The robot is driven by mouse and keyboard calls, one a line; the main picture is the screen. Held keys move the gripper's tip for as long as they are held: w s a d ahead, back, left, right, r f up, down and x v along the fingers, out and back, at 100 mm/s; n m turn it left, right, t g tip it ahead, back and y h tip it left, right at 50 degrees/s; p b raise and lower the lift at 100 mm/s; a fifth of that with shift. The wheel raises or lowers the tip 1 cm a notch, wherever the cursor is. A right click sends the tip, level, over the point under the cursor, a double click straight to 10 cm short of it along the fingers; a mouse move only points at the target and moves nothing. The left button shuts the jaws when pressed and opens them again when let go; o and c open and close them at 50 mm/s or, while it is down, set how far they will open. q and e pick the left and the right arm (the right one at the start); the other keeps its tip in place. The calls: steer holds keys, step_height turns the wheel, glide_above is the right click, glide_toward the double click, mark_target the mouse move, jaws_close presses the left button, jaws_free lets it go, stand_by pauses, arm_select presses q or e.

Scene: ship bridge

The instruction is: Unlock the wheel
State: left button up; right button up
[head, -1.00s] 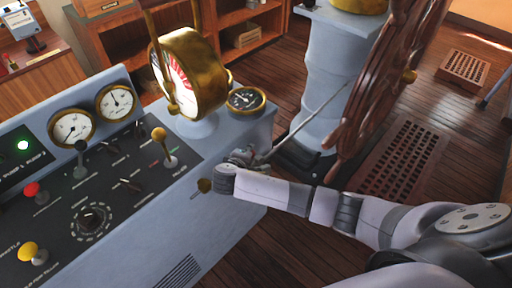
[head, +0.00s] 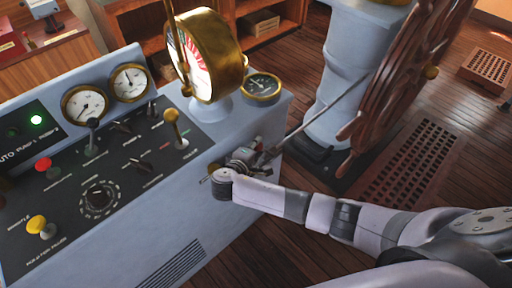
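The ship's wheel (head: 402,75) is dark red-brown wood with spokes, at the upper right beside a pale blue-grey pedestal (head: 342,55). A thin grey rod (head: 318,118) slants from the wheel side down towards the console's right end. My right gripper (head: 258,152) is by the console's side face, at the lower end of this rod. Its fingers are small and partly hidden by my wrist. I cannot tell whether they touch the rod or are shut. My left gripper is not in view.
The console (head: 170,235) fills the left, with gauges, knobs, levers and a lit green lamp (head: 36,120). A brass telegraph (head: 228,50) stands on it beside a small round gauge (head: 262,85). Dark floor grating (head: 410,165) lies below the wheel. Wooden shelves stand behind.

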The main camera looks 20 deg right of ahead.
steer(key=o, duration=0.4)
steer(key=shift+f, duration=0.1)
steer(key=v, duration=1.2)
steer(key=s+d+f+g+y, duration=0.1)
steer(key=s+f+g+y, duration=0.15)
steer(key=f, duration=0.65)
steer(key=s+d+f+g+y, duration=0.15)
steer(key=s+f, duration=0.25)
steer(key=f, duration=0.5)
steer(key=s+d+f+g+y, duration=0.1)
steer(key=s+d+f, duration=0.15)
steer(key=f, duration=0.65)
steer(key=s+d+f+m+g+y, duration=0.1)
steer(key=s+d+f+m, duration=0.1)
steer(key=s+f, duration=0.4)
steer(key=s+d+f+m+g+y, duration=0.1)
steer(key=s+f, duration=0.5)
steer(key=s, duration=1)
steer(key=s+d+f+m+g+y, duration=0.1)
steer(key=s+d+f+m, duration=0.2)
steer(key=s+f, duration=0.3)
steer(key=shift+s+m+g+y, duration=0.3)
steer(key=shift+s+m+y, duration=0.15)
steer(key=shift+s, duration=1.95)
